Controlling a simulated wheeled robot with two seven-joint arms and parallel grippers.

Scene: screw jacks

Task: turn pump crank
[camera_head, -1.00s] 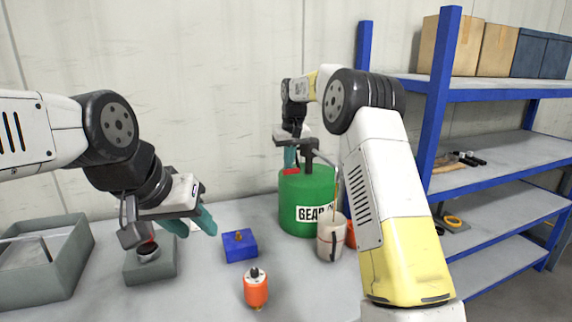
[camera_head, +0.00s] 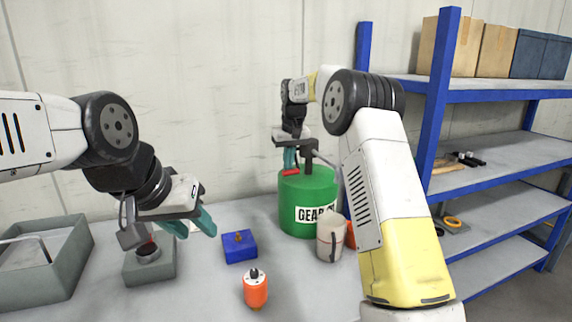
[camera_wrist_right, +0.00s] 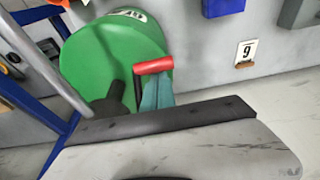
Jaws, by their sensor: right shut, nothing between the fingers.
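The green drum (camera_head: 296,208) marked "GEAR" stands on the bench at the back, with a dark pump (camera_head: 310,150) on top. The pump crank's red handle (camera_head: 291,172) lies above the drum lid; it also shows in the right wrist view (camera_wrist_right: 153,66). My right gripper (camera_head: 290,163) is shut and empty, its teal fingers right at the red handle; whether they touch it is unclear. A pale container (camera_head: 330,238) stands in front of the drum, below the pump's spout. My left gripper (camera_head: 205,222) hangs over the bench at left; its finger gap is not clear.
A blue block (camera_head: 239,247), an orange bottle (camera_head: 255,289) and a grey block (camera_head: 150,266) stand on the bench. A grey bin (camera_head: 70,270) is at the left. Blue-framed shelves (camera_head: 490,190) stand at the right.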

